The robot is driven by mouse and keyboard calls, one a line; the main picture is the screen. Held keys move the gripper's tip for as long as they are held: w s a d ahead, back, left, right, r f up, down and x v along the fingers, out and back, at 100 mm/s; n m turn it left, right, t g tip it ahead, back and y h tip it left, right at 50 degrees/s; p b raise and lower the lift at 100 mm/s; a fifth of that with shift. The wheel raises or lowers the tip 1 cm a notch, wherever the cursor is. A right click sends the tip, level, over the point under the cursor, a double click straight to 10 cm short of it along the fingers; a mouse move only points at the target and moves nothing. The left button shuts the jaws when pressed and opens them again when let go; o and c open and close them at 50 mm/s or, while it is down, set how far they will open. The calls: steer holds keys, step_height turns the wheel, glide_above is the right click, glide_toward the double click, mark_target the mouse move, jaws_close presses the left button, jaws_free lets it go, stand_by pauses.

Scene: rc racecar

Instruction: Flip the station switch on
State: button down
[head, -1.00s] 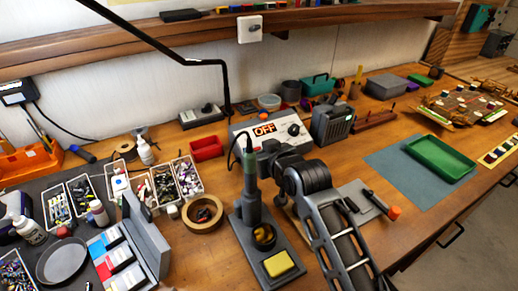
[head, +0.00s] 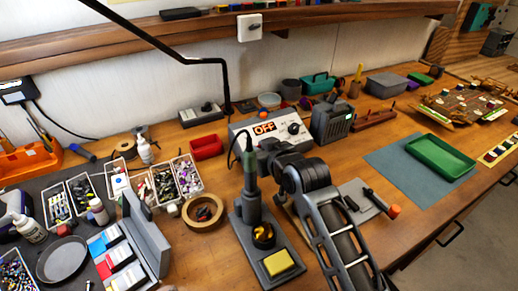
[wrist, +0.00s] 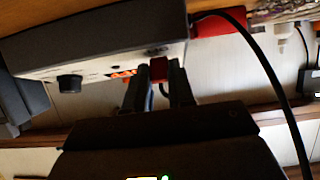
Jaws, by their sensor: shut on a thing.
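The station (head: 243,129) is a pale box near the back of the bench, with an orange display (head: 265,128) reading OFF and a dark knob (head: 294,129). In the wrist view its front panel (wrist: 100,66) shows with the knob (wrist: 70,83) and part of the lit display (wrist: 123,73). My gripper (wrist: 159,74) is at the panel, its two dark fingers on either side of a small red block (wrist: 158,67), which looks like the switch. The fingers are closed on it. In the head view my arm hides the fingertips and the switch.
A soldering iron stand (head: 250,210) with a yellow sponge (head: 278,262) stands close in front, left of my arm. A red bin (head: 206,147) is left of the station, and a grey box-shaped device (head: 330,120) is right of it. A tape roll (head: 203,212) lies at left.

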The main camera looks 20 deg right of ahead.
steer(key=shift+w+r, duration=0.1)
steer(key=shift+r, duration=0.05)
steer(key=shift+w+r+g, duration=0.25)
steer(key=shift+r+g, duration=0.05)
steer(key=shift+g, duration=0.7)
steer(key=g, duration=0.2)
steer(key=shift+w+r+g, duration=0.3)
steer(key=shift+w, duration=0.1)
steer(key=shift+w+a+r+g+h, duration=0.1)
steer(key=shift+w+g, duration=0.15)
steer(key=shift+g, duration=0.55)
steer(key=shift+w+d+g+h, duration=0.1)
steer(key=shift+w+g, duration=0.15)
steer(key=shift+g, duration=0.55)
steer(key=shift+w+a+r+g+h, duration=0.1)
steer(key=shift+w+g, duration=0.15)
steer(key=shift+g, duration=0.55)
steer(key=c, duration=1)
jaws_free()
steer(key=shift+f, duration=0.1)
steer(key=shift+o, duration=0.2)
